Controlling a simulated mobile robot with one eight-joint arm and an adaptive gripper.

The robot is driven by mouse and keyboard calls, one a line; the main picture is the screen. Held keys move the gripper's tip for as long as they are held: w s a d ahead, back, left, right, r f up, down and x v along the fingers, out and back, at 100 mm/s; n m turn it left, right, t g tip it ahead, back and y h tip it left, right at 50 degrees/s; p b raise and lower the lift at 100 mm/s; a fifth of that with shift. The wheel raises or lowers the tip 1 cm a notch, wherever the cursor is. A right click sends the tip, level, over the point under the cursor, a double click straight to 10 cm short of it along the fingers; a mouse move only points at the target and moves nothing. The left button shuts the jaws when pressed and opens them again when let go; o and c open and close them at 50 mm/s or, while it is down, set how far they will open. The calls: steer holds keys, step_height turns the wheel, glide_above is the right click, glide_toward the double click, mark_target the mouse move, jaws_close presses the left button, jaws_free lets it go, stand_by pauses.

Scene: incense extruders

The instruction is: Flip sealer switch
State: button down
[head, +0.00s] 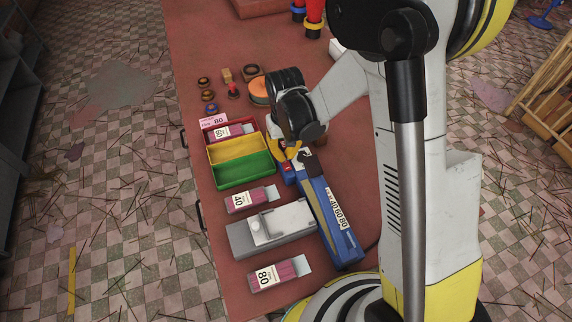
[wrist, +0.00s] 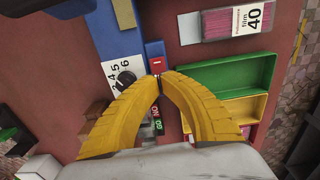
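The sealer (head: 333,225) is a long blue device with a white number strip, lying right of the trays in the head view. In the wrist view its blue body (wrist: 124,14) carries a white dial panel with a black knob (wrist: 126,77). A red switch piece (wrist: 157,62) marked with a line sits beside the panel, at my fingertips. Small green and red labels (wrist: 157,119) show between my fingers. My gripper (wrist: 160,75) has yellow fingers whose tips meet, with nothing visible between them. The tips partly cover the switch area; whether they touch it I cannot tell. It also shows in the head view (head: 287,150).
A red, yellow and green tray (head: 245,172) stands left of my gripper. A film pack marked 40 (head: 250,199), a grey-white box (head: 270,230) and a pack marked 80 (head: 278,275) lie nearer. Small rings and stamps stand at the back.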

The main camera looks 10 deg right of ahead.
mark_target(285, 162)
steer(key=shift+s+f+b, duration=0.1)
steer(key=shift+f+b, duration=1.15)
steer(key=shift+f, duration=0.1)
stand_by(0.5)
steer(key=shift+r+p, duration=0.85)
steer(key=shift+r, duration=0.4)
steer(key=shift+r+p, duration=1.4)
steer(key=shift+r, duration=0.9)
steer(key=shift+a+f, duration=0.1)
